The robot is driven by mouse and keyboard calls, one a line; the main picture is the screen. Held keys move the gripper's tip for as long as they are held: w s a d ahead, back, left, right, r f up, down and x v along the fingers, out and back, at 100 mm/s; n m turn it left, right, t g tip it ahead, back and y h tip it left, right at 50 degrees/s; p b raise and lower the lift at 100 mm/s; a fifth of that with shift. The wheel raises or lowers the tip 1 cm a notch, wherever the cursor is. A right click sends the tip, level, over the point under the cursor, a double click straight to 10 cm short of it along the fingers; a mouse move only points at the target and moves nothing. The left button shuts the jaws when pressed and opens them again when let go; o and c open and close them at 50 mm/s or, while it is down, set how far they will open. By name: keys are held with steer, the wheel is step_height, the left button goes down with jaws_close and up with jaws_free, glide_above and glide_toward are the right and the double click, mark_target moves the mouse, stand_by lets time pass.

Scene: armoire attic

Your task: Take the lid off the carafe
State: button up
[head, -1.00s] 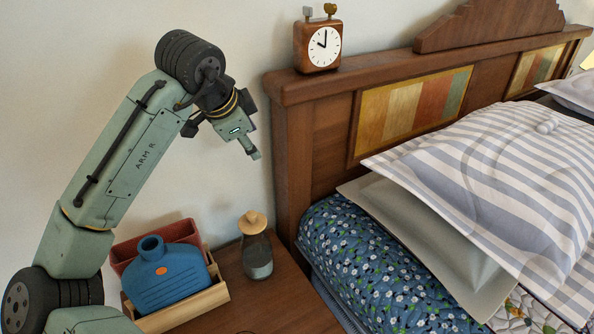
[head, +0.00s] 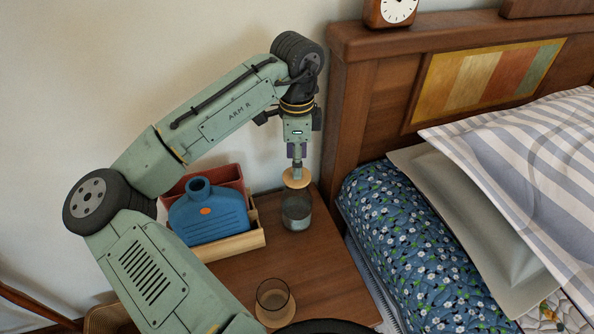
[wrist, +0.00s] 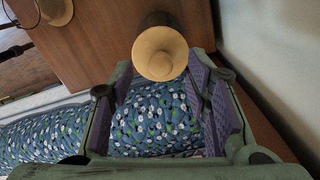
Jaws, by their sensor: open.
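The carafe (head: 296,215) is dark, see-through glass and stands upright on the wooden bedside table. Its round, light wooden lid (head: 297,181) with a raised knob sits on its neck. My gripper (head: 297,172) points down from above and its tips are at the lid, partly hiding the knob. In the wrist view the lid (wrist: 160,53) shows near the far end of the open fingers, roughly midway between them, with the dark carafe body behind it. I cannot tell whether either finger touches the lid.
A blue bottle (head: 208,215) stands in a wooden tray (head: 235,247) with a reddish box left of the carafe. A glass tumbler (head: 274,298) sits nearer on the table (head: 325,270). The headboard (head: 350,100) and flowered bed (head: 400,240) lie to the right.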

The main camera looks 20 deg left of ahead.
steer(key=shift+f, duration=1.25)
steer(key=shift+c, duration=0.6)
steer(key=c, duration=0.9)
steer(key=shift+o, duration=0.2)
steer(key=shift+r, duration=0.1)
steer(key=shift+r, duration=0.5)
step_height(320, 180, up, 2)
steer(key=shift+w+b, duration=0.1)
steer(key=shift+b, duration=0.45)
steer(key=s+d+r+b, duration=0.1)
steer(key=s, duration=0.7)
steer(key=s+d+r+b, duration=0.1)
steer(key=s+d, duration=0.1)
steer(key=s, duration=0.6)
steer(key=shift+d+b, duration=0.25)
steer(key=shift+b, duration=0.15)
